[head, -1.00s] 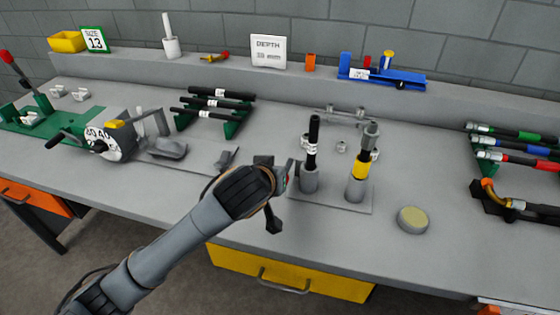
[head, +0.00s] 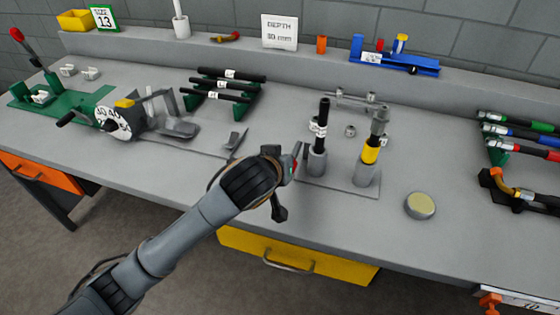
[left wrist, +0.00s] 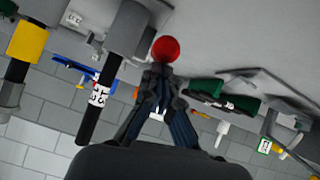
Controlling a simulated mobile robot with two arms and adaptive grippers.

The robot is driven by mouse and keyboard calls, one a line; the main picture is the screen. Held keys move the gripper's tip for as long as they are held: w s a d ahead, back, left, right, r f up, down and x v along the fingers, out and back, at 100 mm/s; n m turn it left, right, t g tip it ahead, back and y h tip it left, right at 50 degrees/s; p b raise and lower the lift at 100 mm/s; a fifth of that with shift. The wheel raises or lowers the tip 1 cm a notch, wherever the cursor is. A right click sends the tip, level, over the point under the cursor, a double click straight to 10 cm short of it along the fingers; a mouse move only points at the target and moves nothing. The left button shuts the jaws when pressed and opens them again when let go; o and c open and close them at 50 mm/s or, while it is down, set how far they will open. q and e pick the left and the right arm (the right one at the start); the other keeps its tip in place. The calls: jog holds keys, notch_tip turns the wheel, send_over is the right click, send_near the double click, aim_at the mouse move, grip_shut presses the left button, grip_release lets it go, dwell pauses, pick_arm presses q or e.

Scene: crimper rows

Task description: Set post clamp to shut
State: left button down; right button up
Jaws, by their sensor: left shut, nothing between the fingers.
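Two grey posts stand on a grey plate (head: 345,184) on the bench. The left post (head: 317,163) holds an upright black hose with a white label; the right post (head: 366,174) holds a hose with a yellow band. My left gripper (head: 291,167) is just left of the left post, shut and empty. In the left wrist view my left gripper (left wrist: 162,76) has its fingertips together at a red ball knob (left wrist: 166,49), beside the grey post (left wrist: 129,30). I cannot tell whether they touch the knob. Its lever and the clamp's position are hidden.
A round tin with a yellowish top (head: 420,205) lies right of the plate. Small grey fittings (head: 350,131) lie behind the posts. A rack of black hoses (head: 225,88) stands back left, and a hose rack (head: 500,140) at right. Bench front is mostly clear.

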pick_arm(q)
jog(key=v, duration=1.2)
jog(key=s+a+f+g+y, duration=0.2)
jog(key=s+a+f+g, duration=0.1)
jog(key=s+a+f, duration=0.8)
jog(key=s+a+f+g+y, duration=0.1)
jog(key=s+a+f+g, duration=0.3)
jog(key=s+a+f, duration=0.7)
jog(key=d+f+g+p, duration=0.1)
jog(key=d+f+p, duration=0.15)
jog(key=f, duration=2.35)
jog(key=s+a+f+g, duration=0.1)
jog(key=s+a+f, duration=0.1)
jog(key=s+f, duration=1.3)
jog(key=shift+s+a+f+y+p, duration=0.25)
jog(key=shift+s+y+p, duration=0.1)
jog(key=shift+s, duration=0.35)
